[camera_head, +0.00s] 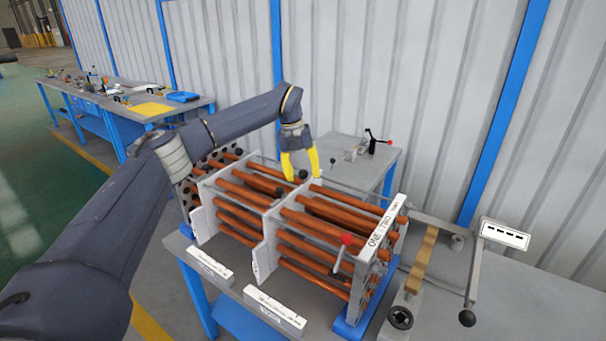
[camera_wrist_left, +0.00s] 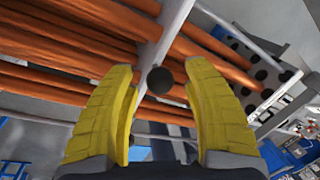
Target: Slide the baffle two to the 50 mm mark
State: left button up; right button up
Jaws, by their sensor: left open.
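A bundle of copper-coloured tubes (camera_head: 345,213) runs through upright pale plates on the bench. One baffle plate (camera_head: 264,245) stands near the middle and another (camera_head: 202,213) farther left; I cannot read which is two. My left gripper (camera_head: 302,168) is above the far top edge of the middle baffle, with its yellow fingers pointing down and apart. A black knob (camera_head: 303,174) is by its fingertips. In the left wrist view the knob (camera_wrist_left: 160,82) lies between the open fingers (camera_wrist_left: 163,75), with a visible gap on both sides. My right gripper is out of view.
Label blocks (camera_head: 275,309) lie in front. Another bench (camera_head: 150,108) is at the back left.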

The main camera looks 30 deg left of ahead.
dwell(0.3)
pick_arm(q)
grip_shut()
dwell(0.4)
